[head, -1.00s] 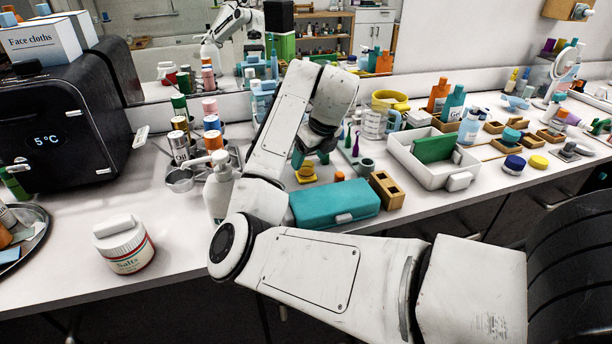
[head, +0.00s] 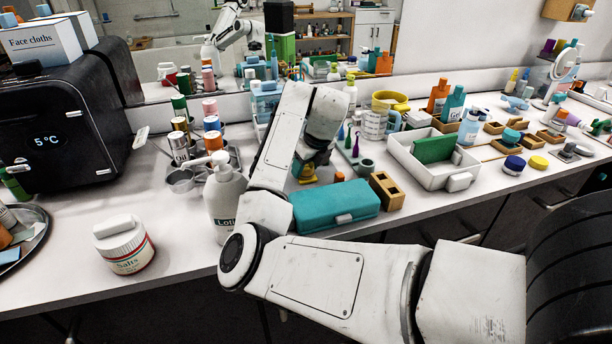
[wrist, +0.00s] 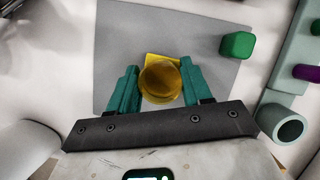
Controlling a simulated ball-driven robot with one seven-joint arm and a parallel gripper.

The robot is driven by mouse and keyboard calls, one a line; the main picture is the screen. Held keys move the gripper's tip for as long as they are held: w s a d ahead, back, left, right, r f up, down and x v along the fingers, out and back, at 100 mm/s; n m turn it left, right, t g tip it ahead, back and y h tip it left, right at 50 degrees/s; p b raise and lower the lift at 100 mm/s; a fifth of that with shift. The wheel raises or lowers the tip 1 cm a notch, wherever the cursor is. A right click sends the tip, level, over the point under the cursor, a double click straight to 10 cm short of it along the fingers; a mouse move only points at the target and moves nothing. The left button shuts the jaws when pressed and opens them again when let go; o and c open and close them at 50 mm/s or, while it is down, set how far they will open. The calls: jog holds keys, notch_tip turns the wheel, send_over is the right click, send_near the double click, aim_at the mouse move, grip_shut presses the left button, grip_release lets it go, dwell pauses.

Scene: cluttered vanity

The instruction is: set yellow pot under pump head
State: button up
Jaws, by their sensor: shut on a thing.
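The yellow pot (wrist: 160,80) is round with a dark amber top. It sits between the two teal fingers of my gripper (wrist: 160,88), which is shut on it. A flat yellow piece (wrist: 157,58) shows at its far edge, over a grey mat (wrist: 120,40). In the head view my wrist hides most of the gripper and pot; yellow shows just below it (head: 307,173). A white lotion bottle (head: 224,195) with a white pump head (head: 218,160) stands upright to the left of my arm, apart from the pot.
A teal case (head: 335,207) lies in front of the mat, with a wooden block (head: 386,190) at its right. A metal rack of bottles (head: 190,165) stands behind the lotion. A salts jar (head: 124,245) is front left. A green block (wrist: 237,45) is right of the pot.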

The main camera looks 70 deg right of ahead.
jog(key=shift+f, duration=0.1)
jog(key=c, duration=0.5)
jog(key=shift+r, duration=0.6)
notch_tip(320, 180, up, 2)
jog(key=shift+r, duration=0.25)
jog(key=s+a+r+p, duration=0.1)
jog(key=s+a+r, duration=0.7)
jog(key=a+r, duration=0.1)
jog(key=shift+s+a+p, duration=0.3)
jog(key=shift+a+p, duration=0.1)
jog(key=shift+a, duration=0.15)
jog(key=shift+s+a+r, duration=0.2)
jog(key=shift+s+a, duration=0.05)
jog(key=shift+s+a, duration=0.1)
